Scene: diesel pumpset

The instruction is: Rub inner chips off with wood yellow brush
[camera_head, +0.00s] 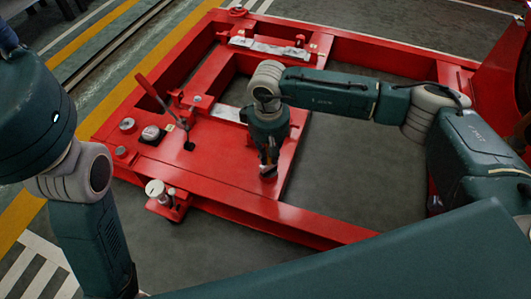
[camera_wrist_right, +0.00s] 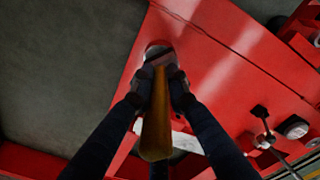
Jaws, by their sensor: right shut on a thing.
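My right gripper (camera_head: 268,163) points down over the red plate (camera_head: 232,167) of the pumpset frame, close to the plate's front right edge. In the right wrist view its fingers (camera_wrist_right: 158,88) are shut around a yellow-brown wooden brush handle (camera_wrist_right: 156,125). The brush's far end, beyond the fingertips, is partly hidden and lies close to the red surface; I cannot tell whether it touches. In the head view the brush is mostly hidden by the gripper. I cannot make out any chips. My left arm shows at the left, but its gripper is out of view.
A red lever (camera_head: 152,90) and several round metal fittings, one of them a pale cap (camera_head: 151,132), stand on the frame's left side. A silver-white strip (camera_head: 268,48) lies at the back. Open gaps with grey floor lie between the red beams (camera_head: 325,228).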

